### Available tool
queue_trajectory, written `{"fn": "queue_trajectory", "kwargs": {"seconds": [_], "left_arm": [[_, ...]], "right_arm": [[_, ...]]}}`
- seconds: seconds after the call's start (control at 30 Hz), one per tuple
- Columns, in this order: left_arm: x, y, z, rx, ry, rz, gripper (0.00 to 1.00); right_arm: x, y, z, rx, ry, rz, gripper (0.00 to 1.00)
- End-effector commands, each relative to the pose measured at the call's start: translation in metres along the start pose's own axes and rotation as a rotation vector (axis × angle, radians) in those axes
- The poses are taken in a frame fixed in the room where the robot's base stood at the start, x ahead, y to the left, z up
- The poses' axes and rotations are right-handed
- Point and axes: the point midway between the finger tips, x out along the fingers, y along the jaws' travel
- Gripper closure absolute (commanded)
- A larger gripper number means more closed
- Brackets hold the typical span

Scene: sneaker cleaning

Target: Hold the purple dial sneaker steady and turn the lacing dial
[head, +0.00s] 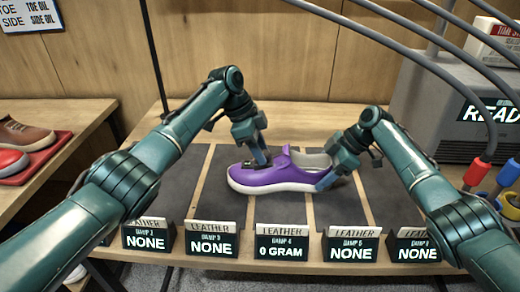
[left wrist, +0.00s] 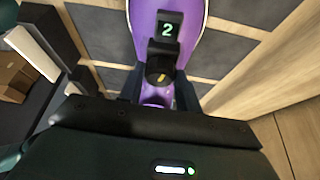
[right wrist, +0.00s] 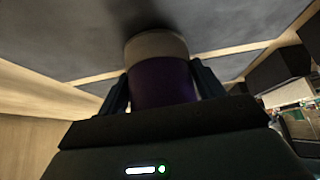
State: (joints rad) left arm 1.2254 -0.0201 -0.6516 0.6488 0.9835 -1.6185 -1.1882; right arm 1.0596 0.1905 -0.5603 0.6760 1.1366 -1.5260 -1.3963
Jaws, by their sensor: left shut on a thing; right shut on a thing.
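The purple sneaker (head: 272,178) with a white sole lies upright on the dark mat, toe to the left. My left gripper (head: 262,162) comes down on top of its front part. In the left wrist view the black lacing dial (left wrist: 160,72), with an orange mark, sits between the fingers, and a small black display (left wrist: 168,30) beside it reads 2. My right gripper (head: 330,178) is shut around the heel end. The right wrist view shows the purple heel (right wrist: 162,84) between its fingers. In the head view the left fingers mostly hide the dial.
Several leather label stands (head: 281,240) line the table's front edge. A grey machine (head: 440,105) with a READ… display and thick hoses stands at the right. A red tray (head: 42,160) with other shoes is at the left. Bare dark mat lies around the sneaker.

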Motion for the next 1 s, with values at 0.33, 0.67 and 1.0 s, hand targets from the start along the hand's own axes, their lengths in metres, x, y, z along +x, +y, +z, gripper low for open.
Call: {"fn": "queue_trajectory", "kwargs": {"seconds": [0.33,0.67,1.0], "left_arm": [[-0.0018,-0.0026,0.0002,0.123,-0.001,0.044,0.89],[-0.0017,-0.0024,0.0004,0.145,-0.001,0.053,0.89],[-0.0013,-0.0021,0.0003,0.143,-0.001,0.053,0.57]], "right_arm": [[0.0008,-0.0014,0.0017,-0.005,-0.004,-0.006,0.63],[0.0011,-0.0017,0.0021,-0.004,-0.005,-0.007,0.63],[0.0014,-0.0017,0.0023,-0.002,-0.005,-0.007,0.63]]}}
